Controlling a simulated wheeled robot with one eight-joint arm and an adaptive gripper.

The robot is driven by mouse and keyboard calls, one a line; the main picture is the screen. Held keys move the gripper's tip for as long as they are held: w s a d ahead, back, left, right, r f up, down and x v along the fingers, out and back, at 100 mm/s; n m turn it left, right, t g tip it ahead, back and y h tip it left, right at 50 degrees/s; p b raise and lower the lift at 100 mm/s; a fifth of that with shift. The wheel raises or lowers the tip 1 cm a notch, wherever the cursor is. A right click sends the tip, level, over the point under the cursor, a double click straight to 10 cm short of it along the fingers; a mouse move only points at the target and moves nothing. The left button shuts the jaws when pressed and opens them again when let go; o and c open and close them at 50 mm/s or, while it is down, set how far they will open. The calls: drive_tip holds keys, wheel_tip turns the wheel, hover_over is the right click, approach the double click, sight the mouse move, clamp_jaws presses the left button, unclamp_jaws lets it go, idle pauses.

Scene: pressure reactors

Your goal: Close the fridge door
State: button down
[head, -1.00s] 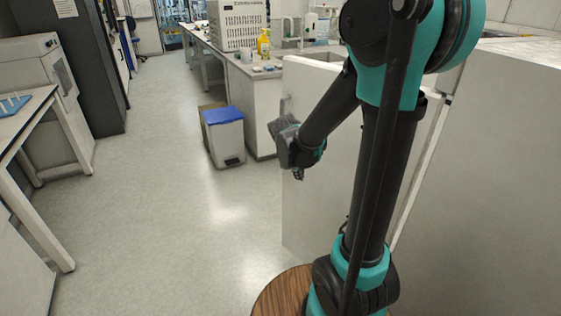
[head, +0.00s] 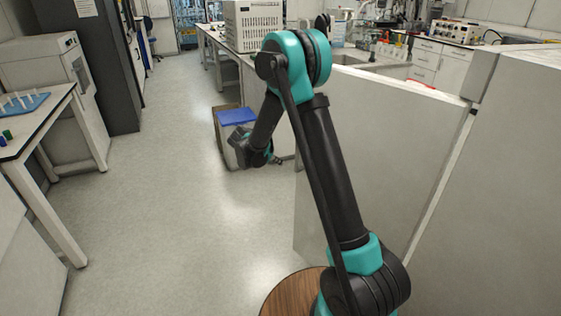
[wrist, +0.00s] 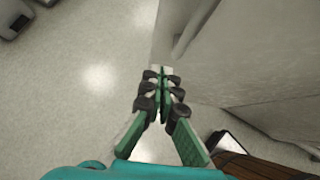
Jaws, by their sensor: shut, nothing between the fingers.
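The fridge door (head: 385,140) is a white panel standing open, left of the fridge body (head: 515,170). In the wrist view the door (wrist: 245,60) fills the upper right, with a long raised strip, perhaps its handle (wrist: 192,30), near its edge. My gripper (head: 283,159) is just left of the door's free edge in the head view. In the wrist view my gripper (wrist: 162,73) is shut and empty, its fingertips overlapping the door's edge in the picture. I cannot tell whether they touch it.
A bin with a blue lid (head: 238,117) stands on the floor behind my wrist. A bench with a sink (head: 370,62) lies behind the door. A white table (head: 45,130) stands at the left. The floor (head: 170,210) between is clear.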

drive_tip(key=w+d+f, duration=0.5)
drive_tip(key=d, duration=0.2)
drive_tip(key=shift+w+d, duration=0.15)
drive_tip(key=shift+w, duration=0.1)
drive_tip(key=shift+d, duration=0.1)
